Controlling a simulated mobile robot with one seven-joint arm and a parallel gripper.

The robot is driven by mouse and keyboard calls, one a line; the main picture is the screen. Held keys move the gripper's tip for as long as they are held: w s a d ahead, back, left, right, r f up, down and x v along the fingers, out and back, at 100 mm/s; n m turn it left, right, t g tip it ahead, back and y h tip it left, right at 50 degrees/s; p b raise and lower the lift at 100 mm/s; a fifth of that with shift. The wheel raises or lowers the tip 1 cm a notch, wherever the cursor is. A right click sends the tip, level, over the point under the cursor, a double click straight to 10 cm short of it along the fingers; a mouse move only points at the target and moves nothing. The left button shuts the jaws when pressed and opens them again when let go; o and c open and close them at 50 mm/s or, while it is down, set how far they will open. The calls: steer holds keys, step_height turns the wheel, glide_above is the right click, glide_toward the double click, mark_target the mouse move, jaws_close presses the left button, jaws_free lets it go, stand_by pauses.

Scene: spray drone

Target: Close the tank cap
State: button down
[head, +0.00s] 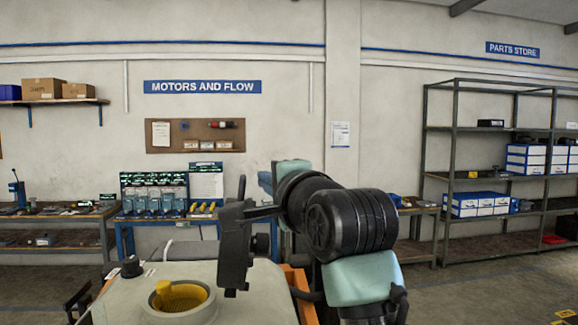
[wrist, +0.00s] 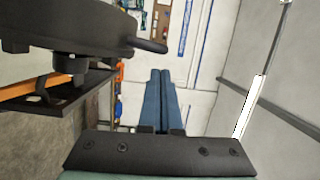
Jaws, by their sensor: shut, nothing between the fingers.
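The pale tank (head: 125,300) is at the bottom of the head view. Its round filler opening shows a yellow strainer (head: 180,296) and is uncovered. The black tank cap (head: 235,245) stands up nearly on edge, just right of the opening. In the wrist view, a large dark part that looks like the cap (wrist: 70,28) fills the upper left. My gripper's blue fingers (wrist: 165,98) are together with nothing between them. In the head view my gripper (head: 265,181) is partly hidden behind my arm, above and right of the cap. It looks apart from the cap.
A small black knob (head: 131,267) sits on the tank left of the opening. An orange part (head: 300,295) lies at the tank's right. Workbenches (head: 60,218) and a shelf rack (head: 490,180) stand along the back wall.

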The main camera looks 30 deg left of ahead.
steer(key=shift+s+a, duration=0.45)
